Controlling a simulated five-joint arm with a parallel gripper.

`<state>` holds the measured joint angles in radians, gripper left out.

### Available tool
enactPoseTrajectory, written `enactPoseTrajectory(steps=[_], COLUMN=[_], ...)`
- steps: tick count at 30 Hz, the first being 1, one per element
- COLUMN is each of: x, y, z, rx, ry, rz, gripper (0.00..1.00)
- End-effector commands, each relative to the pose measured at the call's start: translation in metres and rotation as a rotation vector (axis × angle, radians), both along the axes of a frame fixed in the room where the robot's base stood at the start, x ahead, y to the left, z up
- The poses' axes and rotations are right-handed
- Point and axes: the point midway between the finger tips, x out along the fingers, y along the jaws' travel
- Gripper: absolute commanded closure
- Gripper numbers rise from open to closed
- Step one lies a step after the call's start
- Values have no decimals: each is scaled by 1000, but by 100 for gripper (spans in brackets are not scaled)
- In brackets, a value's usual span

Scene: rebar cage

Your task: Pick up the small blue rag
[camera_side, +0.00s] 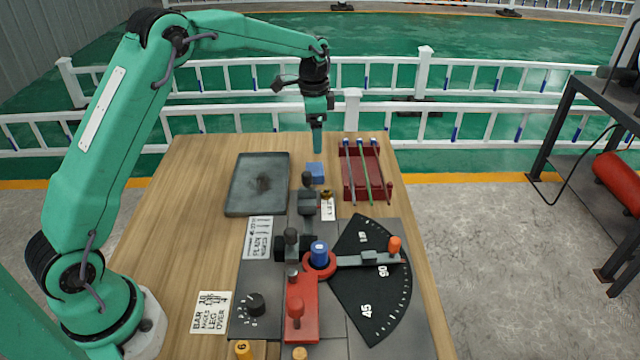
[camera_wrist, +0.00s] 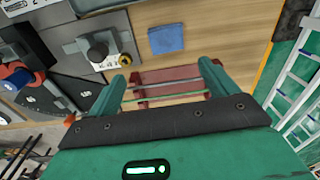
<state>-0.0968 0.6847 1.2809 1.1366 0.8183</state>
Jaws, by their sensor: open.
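The small blue rag (camera_side: 315,172) lies flat on the wooden table, between the dark tray and the red rack in the side view. It also shows in the wrist view (camera_wrist: 166,39) at the top middle, on bare wood. My gripper (camera_side: 318,150) hangs above the table just behind the rag in the side view, apart from it. In the wrist view my gripper (camera_wrist: 165,82) has its two green fingers spread wide. Nothing is between them at their height; the red rack (camera_wrist: 166,76) shows below and beyond them. The rag lies outside the gap between the fingers.
The dark tray (camera_side: 241,207) is left of the rag. The red rack (camera_side: 377,194) with several rods is to the right. A bending fixture with a black angle plate (camera_side: 368,290) and upright knobs stands in front. The left table area is mostly clear.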

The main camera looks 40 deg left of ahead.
Motion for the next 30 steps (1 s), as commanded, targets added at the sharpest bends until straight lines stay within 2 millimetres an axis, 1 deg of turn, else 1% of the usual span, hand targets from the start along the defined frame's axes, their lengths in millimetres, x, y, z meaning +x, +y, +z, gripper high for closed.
enactPoseTrajectory(steps=[1,3,7,17,24,30], x=[5,10,16,18,18,18], y=[2,4,6,7,7,7], z=[-11,-21,-34,-41,-59,-65], rx=[-1,-1,-2,-2,-3,-3], ry=[12,22,35,40,41,40], rz=[-13,-32,-54,-64,-64,-64], gripper=[15,15,15,15,15,15])
